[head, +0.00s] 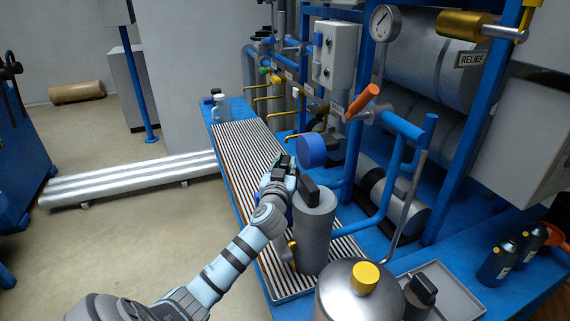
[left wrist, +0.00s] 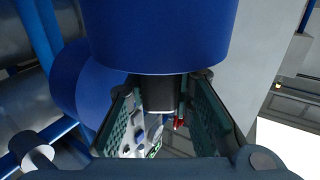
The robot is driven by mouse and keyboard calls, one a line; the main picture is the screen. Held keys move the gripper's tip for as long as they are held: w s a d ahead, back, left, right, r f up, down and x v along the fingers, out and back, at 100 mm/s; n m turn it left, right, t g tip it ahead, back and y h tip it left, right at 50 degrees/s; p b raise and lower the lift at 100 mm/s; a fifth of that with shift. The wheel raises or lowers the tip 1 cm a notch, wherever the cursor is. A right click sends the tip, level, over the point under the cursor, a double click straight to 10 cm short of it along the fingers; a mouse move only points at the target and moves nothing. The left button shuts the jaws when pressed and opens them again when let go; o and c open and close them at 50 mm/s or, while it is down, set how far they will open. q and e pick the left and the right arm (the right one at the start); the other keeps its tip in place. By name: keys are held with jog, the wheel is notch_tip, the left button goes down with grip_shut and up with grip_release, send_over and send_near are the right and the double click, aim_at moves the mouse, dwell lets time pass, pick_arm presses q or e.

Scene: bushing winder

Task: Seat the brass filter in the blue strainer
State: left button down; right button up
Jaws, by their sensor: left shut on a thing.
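The blue strainer (head: 311,150) is a thick blue cylinder beside the blue pipework in the head view. In the left wrist view, a large blue body (left wrist: 165,38) fills the top, with another rounded blue part to its left. My left gripper (head: 283,163) is just left of the strainer. Its fingers (left wrist: 160,112) are shut on a dark cylindrical piece (left wrist: 160,92), directly below the blue body. No brass surface shows there, so I cannot tell whether this piece belongs to the brass filter. The piece's upper end is hidden by the blue body. My right gripper is out of view.
A grey canister with a black handle (head: 314,230) stands close to my left arm. A steel vessel with a yellow cap (head: 360,290) is nearer. The slatted tray (head: 240,160) is mostly clear. An orange handle (head: 362,101) and blue pipes (head: 400,135) stand to the right.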

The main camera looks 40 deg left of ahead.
pick_arm(q)
jog(key=shift+f+b, duration=0.35)
dwell(0.5)
jog(key=c, duration=1.3)
grip_release()
jog(key=shift+c, duration=0.2)
notch_tip(320, 180, up, 10)
jog(key=shift+r, duration=0.1)
